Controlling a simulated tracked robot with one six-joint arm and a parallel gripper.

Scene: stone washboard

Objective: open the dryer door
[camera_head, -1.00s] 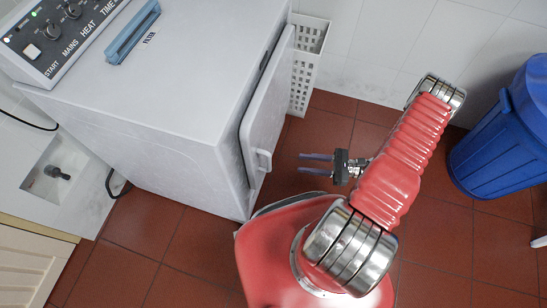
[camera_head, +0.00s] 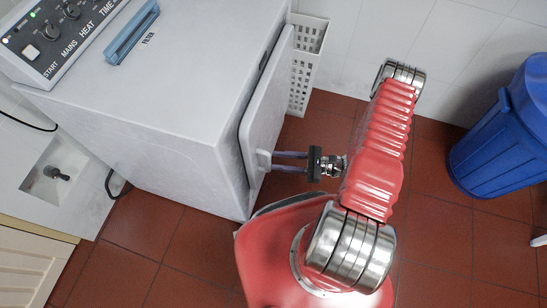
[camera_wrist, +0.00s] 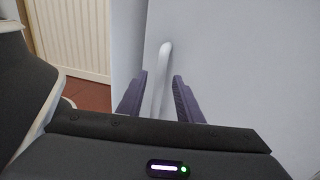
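The white dryer (camera_head: 150,110) stands at the left in the head view. Its door (camera_head: 266,110) on the right side looks shut or nearly so; I cannot tell which. The door's white handle (camera_head: 263,160) sticks out near the lower front end of the door. My gripper (camera_head: 275,160) is at the handle, its two fingers pointing left. In the wrist view the handle (camera_wrist: 161,80) runs between the two purple fingers (camera_wrist: 160,95), with a gap visible on each side. The gripper is open around the handle.
A white perforated basket (camera_head: 306,65) stands against the tiled wall behind the door. A blue bin (camera_head: 505,130) stands at the right. The red tiled floor (camera_head: 440,220) between the dryer and the bin is clear apart from my own body.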

